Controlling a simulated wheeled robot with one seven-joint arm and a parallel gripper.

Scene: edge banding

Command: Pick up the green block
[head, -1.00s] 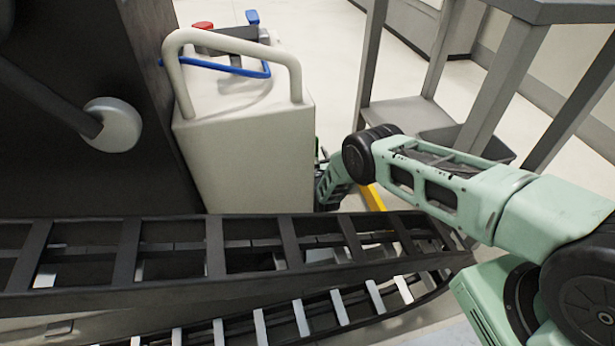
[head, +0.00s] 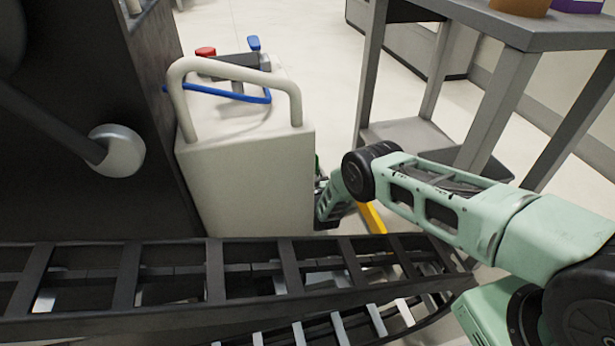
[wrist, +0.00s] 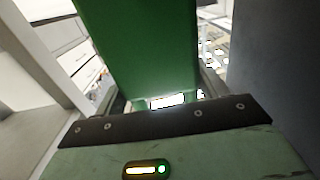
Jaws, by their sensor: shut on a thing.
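The green block (wrist: 145,45) fills the upper middle of the wrist view, close in front of my gripper (wrist: 160,100). My gripper is shut on the block, which stands up between its fingers. The fingers are mostly hidden behind the dark edge of the gripper body. In the head view my arm reaches down behind the cream machine, and only a thin green sliver (head: 317,165) shows at the machine's right edge. The gripper itself is hidden there.
The cream machine (head: 245,185) with a hoop handle stands left of my forearm. A dark slatted rack (head: 190,285) crosses the foreground. A grey table (head: 545,35) with a low shelf stands at right. Open pale floor (head: 330,60) lies between machine and table.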

